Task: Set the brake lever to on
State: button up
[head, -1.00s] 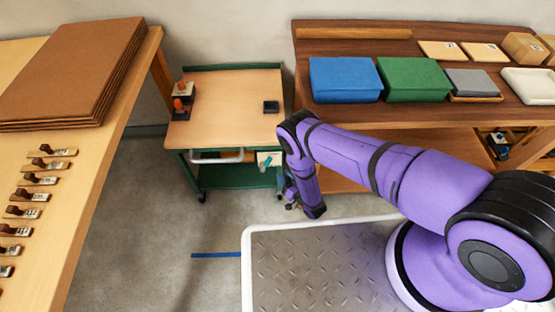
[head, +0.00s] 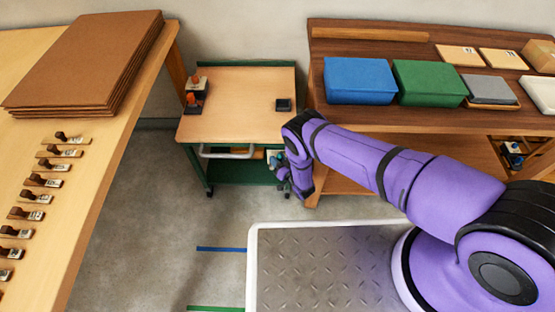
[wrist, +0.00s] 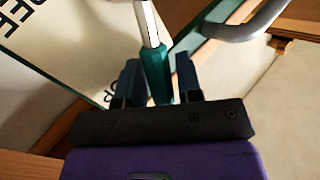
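The brake lever is on the front of the green cart (head: 246,175), under the cart's top. In the wrist view the lever (wrist: 157,70) shows a bare metal shaft and a teal grip. A pale plate (wrist: 60,45) with dark letters, partly cut off and reading like "REE", lies behind it. My gripper (wrist: 158,75) has its two dark fingers on either side of the teal grip. The fingers look open, with little room beside the grip; firm contact does not show. In the head view my gripper (head: 283,165) is low at the cart's front right, partly hiding the plate.
A curved grey handle (wrist: 250,22) is near the lever; it also shows in the head view (head: 228,153). The cart top carries orange-handled items (head: 194,95) and a dark small box (head: 283,105). A brown workbench (head: 430,120) stands close on the right. Left floor is clear.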

grip_shut()
jog(key=shift+a+r+n+g+h, duration=0.25)
jog(key=shift+a+n+g+h, duration=0.2)
jog(key=shift+a+n, duration=0.25)
jog(key=shift+a+n+g+h, duration=0.45)
jog(key=shift+a+n+h, duration=0.15)
jog(key=shift+n, duration=0.3)
grip_release()
jog(key=shift+a, duration=0.1)
jog(key=shift+s, duration=0.1)
jog(key=v, duration=1)
jog(key=shift+s+d, duration=0.2)
jog(key=shift+d, duration=0.05)
